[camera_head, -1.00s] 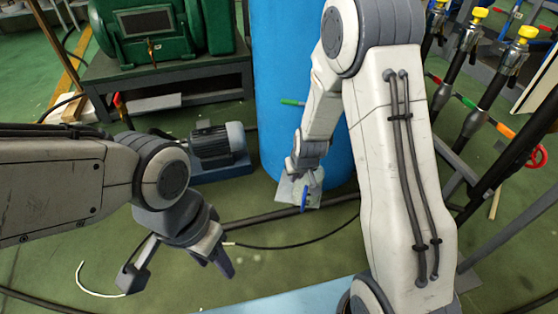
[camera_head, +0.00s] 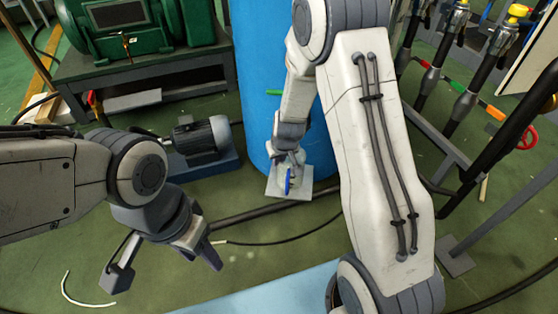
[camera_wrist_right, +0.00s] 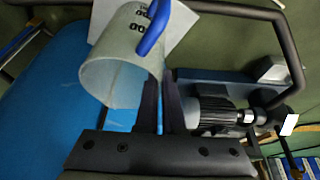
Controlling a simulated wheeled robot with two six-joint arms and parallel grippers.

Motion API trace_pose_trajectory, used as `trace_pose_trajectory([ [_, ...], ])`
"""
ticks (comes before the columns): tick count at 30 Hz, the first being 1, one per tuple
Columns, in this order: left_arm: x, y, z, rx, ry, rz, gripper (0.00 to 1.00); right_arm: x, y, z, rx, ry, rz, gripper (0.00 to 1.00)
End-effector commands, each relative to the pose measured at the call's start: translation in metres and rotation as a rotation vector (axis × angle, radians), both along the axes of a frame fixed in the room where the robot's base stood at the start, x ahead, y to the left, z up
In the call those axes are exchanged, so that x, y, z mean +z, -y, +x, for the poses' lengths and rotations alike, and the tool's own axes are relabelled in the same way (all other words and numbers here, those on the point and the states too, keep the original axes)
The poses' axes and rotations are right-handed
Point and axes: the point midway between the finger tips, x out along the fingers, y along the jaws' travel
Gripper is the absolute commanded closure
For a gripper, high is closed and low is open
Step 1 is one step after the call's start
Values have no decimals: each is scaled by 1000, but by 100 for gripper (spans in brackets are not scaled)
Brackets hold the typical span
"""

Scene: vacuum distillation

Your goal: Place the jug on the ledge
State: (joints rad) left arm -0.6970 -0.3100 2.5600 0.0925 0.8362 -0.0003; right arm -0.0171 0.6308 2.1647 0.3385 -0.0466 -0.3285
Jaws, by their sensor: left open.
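The jug (camera_wrist_right: 130,50) is a translucent cylinder with dark markings and a blue handle (camera_wrist_right: 158,22). In the right wrist view its open rim faces the camera. My right gripper (camera_wrist_right: 161,88) has its two dark fingers close together at the rim beside the handle, and looks shut on the jug's wall. In the head view the handle (camera_head: 288,182) shows below my right gripper (camera_head: 287,160); the jug is small and faint there. Behind it is a pale square plate (camera_head: 303,186), apparently the ledge; contact is unclear. My left gripper (camera_head: 165,263) is open and empty.
A blue barrel (camera_head: 262,80) stands just behind the right gripper. A small motor (camera_head: 200,138) lies left of it, below a green machine (camera_head: 130,30). Pipes with valves (camera_head: 470,80) stand at the right. A dark pipe runs along the green floor.

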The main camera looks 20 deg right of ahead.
Motion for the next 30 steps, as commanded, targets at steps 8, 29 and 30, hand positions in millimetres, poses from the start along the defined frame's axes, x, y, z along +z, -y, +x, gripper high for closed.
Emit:
trace_pose_trajectory([
  [8,-1,0,0,0,0,0,50,-1,3,-1,-4,-1,0,65],
  [29,68,0,0,0,0,0,50,93,2,-36,-4,1,0,65],
  [30,72,0,0,0,0,0,50,98,2,-38,-4,0,0,65],
])
